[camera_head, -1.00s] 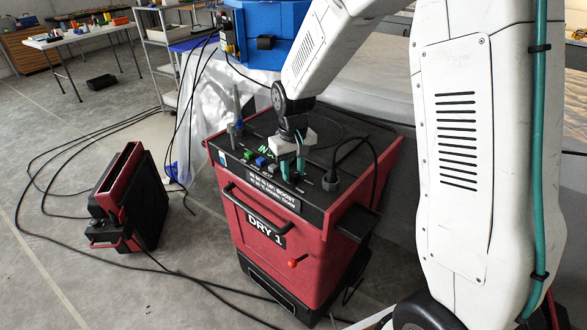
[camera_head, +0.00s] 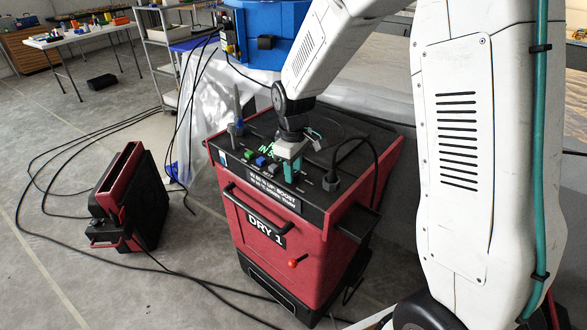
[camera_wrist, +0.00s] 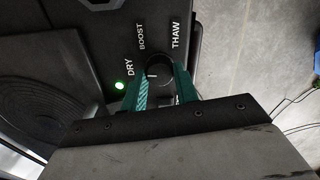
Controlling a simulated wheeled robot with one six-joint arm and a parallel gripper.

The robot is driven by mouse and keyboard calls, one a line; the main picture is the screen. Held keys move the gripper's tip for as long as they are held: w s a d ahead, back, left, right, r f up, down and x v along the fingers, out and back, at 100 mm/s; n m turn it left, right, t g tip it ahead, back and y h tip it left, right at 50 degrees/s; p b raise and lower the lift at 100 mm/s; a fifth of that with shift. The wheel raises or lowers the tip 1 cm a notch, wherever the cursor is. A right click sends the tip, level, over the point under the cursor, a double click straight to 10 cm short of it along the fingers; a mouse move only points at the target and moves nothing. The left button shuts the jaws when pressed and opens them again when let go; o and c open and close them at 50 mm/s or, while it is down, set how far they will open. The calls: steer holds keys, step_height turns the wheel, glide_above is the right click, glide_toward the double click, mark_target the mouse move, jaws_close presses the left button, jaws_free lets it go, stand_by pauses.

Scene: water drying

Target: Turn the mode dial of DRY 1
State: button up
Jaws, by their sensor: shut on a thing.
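The red and black machine labelled DRY 1 (camera_head: 265,232) stands on the floor in the middle of the head view. Its black top panel carries the controls. In the wrist view the round black mode dial (camera_wrist: 158,74) has a light pointer line, with the words DRY, BOOST and THAW around it. A green light (camera_wrist: 120,85) glows beside DRY. My gripper (camera_head: 287,172) points down at the panel. Its teal fingers (camera_wrist: 160,88) are shut on the dial, one on each side. The fingers hide part of the dial and a further label.
A black plug with a cable (camera_head: 331,181) rises from the panel right of my gripper. Blue and green buttons (camera_head: 256,160) lie to its left. A smaller red and black unit (camera_head: 130,200) stands on the floor at left, with loose cables around it.

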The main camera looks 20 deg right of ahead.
steer(key=shift+w, duration=0.1)
steer(key=o, duration=1)
step_height(320, 180, up, 8)
steer(key=shift+f, duration=0.1)
stand_by(0.3)
steer(key=s+d+r+m, duration=0.1)
steer(key=s+r+m, duration=0.1)
steer(key=s, duration=0.8)
steer(key=s+d+r+m+t, duration=0.1)
steer(key=s+r+m, duration=0.2)
steer(key=s, duration=0.7)
steer(key=s+d+r+m, duration=0.1)
steer(key=s+r+m, duration=0.1)
steer(key=s+r, duration=0.4)
steer(key=shift+s+d+m, duration=0.15)
steer(key=shift+s+m, duration=0.25)
steer(key=shift+s, duration=1.75)
